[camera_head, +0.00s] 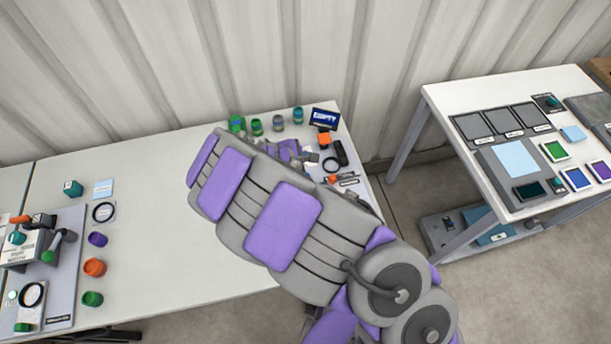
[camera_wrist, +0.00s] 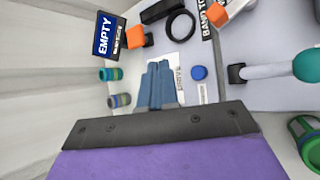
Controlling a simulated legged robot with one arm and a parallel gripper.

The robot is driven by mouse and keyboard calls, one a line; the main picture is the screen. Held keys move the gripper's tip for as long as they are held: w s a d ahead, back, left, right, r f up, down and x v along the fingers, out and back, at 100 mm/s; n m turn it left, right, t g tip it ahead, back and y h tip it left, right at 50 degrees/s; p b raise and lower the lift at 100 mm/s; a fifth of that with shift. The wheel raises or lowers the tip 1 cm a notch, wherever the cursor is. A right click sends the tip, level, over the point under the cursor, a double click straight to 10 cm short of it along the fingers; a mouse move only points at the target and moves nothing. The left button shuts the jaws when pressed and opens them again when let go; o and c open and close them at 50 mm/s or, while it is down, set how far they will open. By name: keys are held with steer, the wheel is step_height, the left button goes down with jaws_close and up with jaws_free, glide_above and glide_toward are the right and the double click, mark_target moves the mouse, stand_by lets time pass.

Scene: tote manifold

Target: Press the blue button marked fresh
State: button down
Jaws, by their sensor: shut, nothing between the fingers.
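In the wrist view a round blue button (camera_wrist: 199,73) sits on the panel beside a small white label that is too small to read. My gripper (camera_wrist: 159,65) is shut and empty, its fingers over a white printed sheet just left of the button, with a small sideways gap between them. I cannot tell how high the fingertips are above the panel. In the head view my arm covers much of the panel, and I cannot make out the button there.
An EMPTY sign (camera_wrist: 106,35), an orange block (camera_wrist: 136,37) and a black ring (camera_wrist: 180,26) stand beyond the fingers. A lever with a teal knob (camera_wrist: 307,65) is to the right. Coloured cups (camera_head: 257,127) line the table's back. Another table (camera_head: 445,98) stands right, across a floor gap.

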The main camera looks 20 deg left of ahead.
step_height(320, 180, down, 7)
steer(key=b, duration=0.5)
steer(key=shift+r, duration=0.2)
steer(key=shift+f, duration=0.6)
steer(key=shift+d+f+b, duration=0.1)
steer(key=shift+f+b, duration=0.4)
steer(key=shift+f, duration=0.3)
stand_by(1.8)
stand_by(0.4)
steer(key=shift+r+p, duration=0.8)
steer(key=shift+r, duration=0.1)
steer(key=shift+r, duration=0.1)
step_height(320, 180, up, 5)
steer(key=p, duration=0.4)
stand_by(0.5)
